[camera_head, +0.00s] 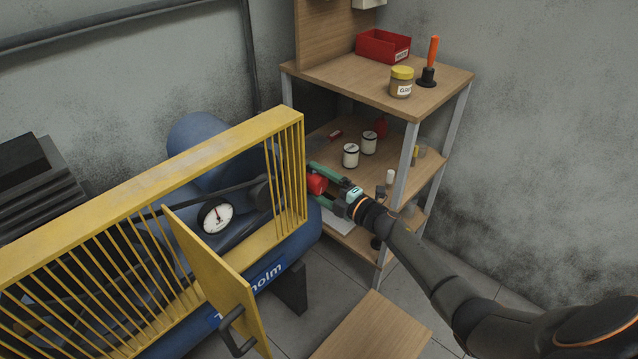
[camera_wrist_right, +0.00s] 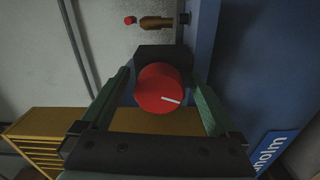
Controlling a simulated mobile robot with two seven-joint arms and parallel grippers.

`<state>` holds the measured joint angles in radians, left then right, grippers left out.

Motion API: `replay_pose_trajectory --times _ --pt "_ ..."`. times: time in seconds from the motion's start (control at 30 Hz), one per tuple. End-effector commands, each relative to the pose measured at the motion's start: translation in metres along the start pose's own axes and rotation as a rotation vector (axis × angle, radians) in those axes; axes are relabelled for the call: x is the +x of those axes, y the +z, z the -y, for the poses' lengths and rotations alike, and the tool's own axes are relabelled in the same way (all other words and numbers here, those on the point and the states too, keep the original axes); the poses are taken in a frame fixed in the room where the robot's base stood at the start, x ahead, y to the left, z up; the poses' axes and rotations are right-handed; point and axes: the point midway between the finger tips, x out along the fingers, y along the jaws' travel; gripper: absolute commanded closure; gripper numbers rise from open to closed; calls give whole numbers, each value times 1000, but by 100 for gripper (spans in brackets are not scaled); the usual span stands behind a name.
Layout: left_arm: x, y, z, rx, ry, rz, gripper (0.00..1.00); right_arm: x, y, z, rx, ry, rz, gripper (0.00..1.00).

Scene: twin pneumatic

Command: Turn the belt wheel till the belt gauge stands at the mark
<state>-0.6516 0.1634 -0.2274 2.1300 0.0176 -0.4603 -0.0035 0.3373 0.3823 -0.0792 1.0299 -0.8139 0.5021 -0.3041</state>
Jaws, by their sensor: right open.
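The belt wheel (camera_head: 317,184) appears as a red round knob at the right end of the blue compressor. In the right wrist view the knob (camera_wrist_right: 160,88) shows a white line pointing right and slightly down. My right gripper (camera_head: 316,182) is open, its green fingers on either side of the knob; contact is not clear. The belt gauge (camera_head: 216,216) is a white dial with a black rim, seen in the opening of the yellow guard. Its needle points roughly up; the mark is too small to make out. My left gripper is not in view.
The yellow guard (camera_head: 150,185) stands in front of the belt, its door (camera_head: 215,270) swung open. A wooden shelf (camera_head: 440,88) behind my right arm holds a red bin (camera_head: 383,46), a jar (camera_head: 401,84) and an orange-handled tool (camera_head: 432,58). A wooden board (camera_head: 370,330) lies in front.

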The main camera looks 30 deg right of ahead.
Motion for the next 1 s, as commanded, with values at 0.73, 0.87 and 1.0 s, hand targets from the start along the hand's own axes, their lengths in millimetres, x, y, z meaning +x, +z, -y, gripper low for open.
replay_pose_trajectory --times 0.73,0.87,1.0 --pt "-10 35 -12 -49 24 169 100 -102 0 0 0 -3 0 5" --pt "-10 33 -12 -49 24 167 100 -117 0 0 0 -2 1 5" --pt "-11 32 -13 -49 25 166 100 -124 0 0 0 0 0 5"
